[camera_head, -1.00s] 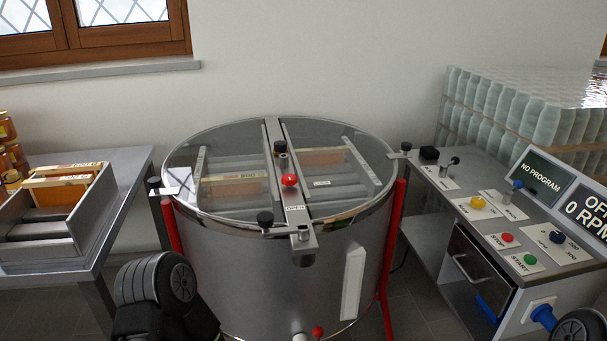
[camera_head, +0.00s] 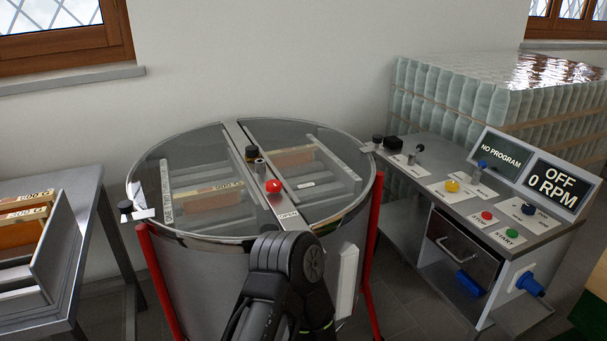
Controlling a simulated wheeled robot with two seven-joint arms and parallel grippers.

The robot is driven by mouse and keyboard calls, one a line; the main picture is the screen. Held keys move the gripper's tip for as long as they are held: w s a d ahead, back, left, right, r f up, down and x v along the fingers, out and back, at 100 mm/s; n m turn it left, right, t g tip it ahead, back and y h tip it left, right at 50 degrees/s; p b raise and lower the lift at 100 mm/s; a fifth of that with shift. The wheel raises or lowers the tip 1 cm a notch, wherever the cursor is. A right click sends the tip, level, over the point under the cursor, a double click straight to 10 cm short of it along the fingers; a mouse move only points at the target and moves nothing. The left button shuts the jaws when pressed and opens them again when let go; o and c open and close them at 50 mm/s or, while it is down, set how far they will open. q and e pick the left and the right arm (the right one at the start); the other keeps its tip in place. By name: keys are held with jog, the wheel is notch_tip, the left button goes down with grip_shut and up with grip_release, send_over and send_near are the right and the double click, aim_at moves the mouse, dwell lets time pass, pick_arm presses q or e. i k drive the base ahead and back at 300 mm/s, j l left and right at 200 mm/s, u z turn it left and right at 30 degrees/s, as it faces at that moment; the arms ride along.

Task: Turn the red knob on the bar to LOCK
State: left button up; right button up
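The red knob (camera_head: 273,186) stands on top of the metal bar (camera_head: 238,135) that crosses the clear lid of the round steel drum (camera_head: 180,270). A label (camera_head: 289,214) reading OPEN is on the bar, nearer to me than the knob. I cannot read a LOCK mark. A black link of one of my arms rises from the bottom centre, in front of the drum, and covers the bar's near end. No gripper fingers show, and nothing visible touches the red knob.
A control stand (camera_head: 436,157) with coloured buttons and a screen (camera_head: 564,187) reading OFF, 0 RPM is at the right. Stacked glass jars (camera_head: 450,105) stand behind it. A steel table (camera_head: 85,185) with a frame box (camera_head: 62,245) is at the left.

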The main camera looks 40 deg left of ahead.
aim_at(273, 187)
jog(key=k+j+z, duration=0.1)
jog(key=j, duration=0.35)
jog(key=k+j+z, duration=0.1)
jog(key=k+j, duration=0.15)
jog(key=j, duration=0.15)
jog(key=k+j+z, duration=0.1)
jog(key=k+j, duration=0.15)
jog(key=j, duration=0.15)
jog(key=k+j+z, duration=0.1)
jog(key=j, duration=0.3)
jog(key=k, duration=0.1)
